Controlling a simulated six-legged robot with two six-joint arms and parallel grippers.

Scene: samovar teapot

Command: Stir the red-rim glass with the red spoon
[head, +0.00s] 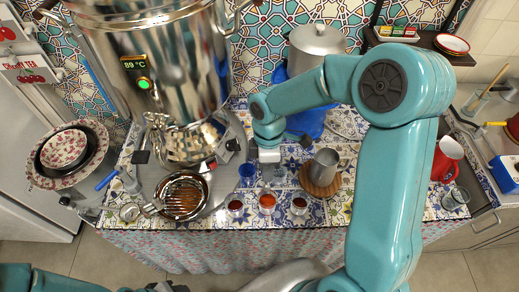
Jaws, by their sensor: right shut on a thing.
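Three small glasses of reddish tea stand in a row near the table's front edge: a left one (235,207), a middle one (267,202) and a right one (299,205). The middle one looks reddest; rim colours are too small to tell surely. My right gripper (268,155) points down behind the row, above the table. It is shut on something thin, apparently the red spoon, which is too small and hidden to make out. My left gripper (165,287) only peeks in at the bottom edge; its jaws are unclear.
A blue glass (246,173) stands close to the left of my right gripper. A metal jug (325,167) on a wooden coaster is to the right. A red mug (447,158) stands far right.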

